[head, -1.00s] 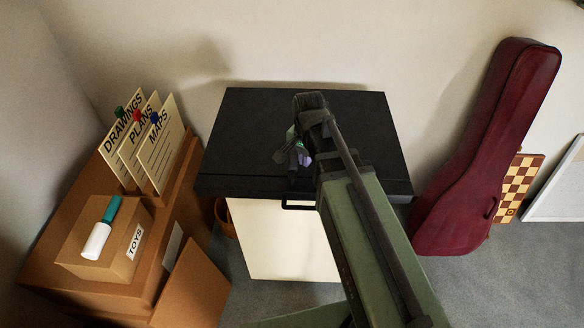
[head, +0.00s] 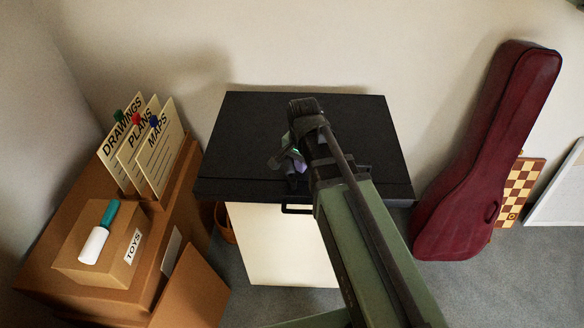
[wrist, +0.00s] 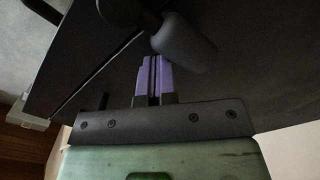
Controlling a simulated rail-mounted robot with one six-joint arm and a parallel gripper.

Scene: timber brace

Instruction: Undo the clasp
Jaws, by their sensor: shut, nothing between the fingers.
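My gripper (head: 299,164) is over the front part of a black chest top (head: 245,135), with its purple fingers shut and empty. In the wrist view the shut fingers (wrist: 154,76) point at a dark grey rounded cylinder (wrist: 186,43), very close to it; I cannot tell whether they touch. A darker rounded piece (wrist: 122,11) is beside the cylinder. These dark pieces may be the clasp, but its form and state are not clear. In the head view my arm hides part of this area.
The chest has a white front (head: 275,245) with a black handle (head: 296,210). Left are cardboard boxes (head: 50,225) with upright cards (head: 155,160) and a white-and-teal cylinder (head: 99,232). Right are a dark red instrument case (head: 485,150) and a checkered board (head: 519,188).

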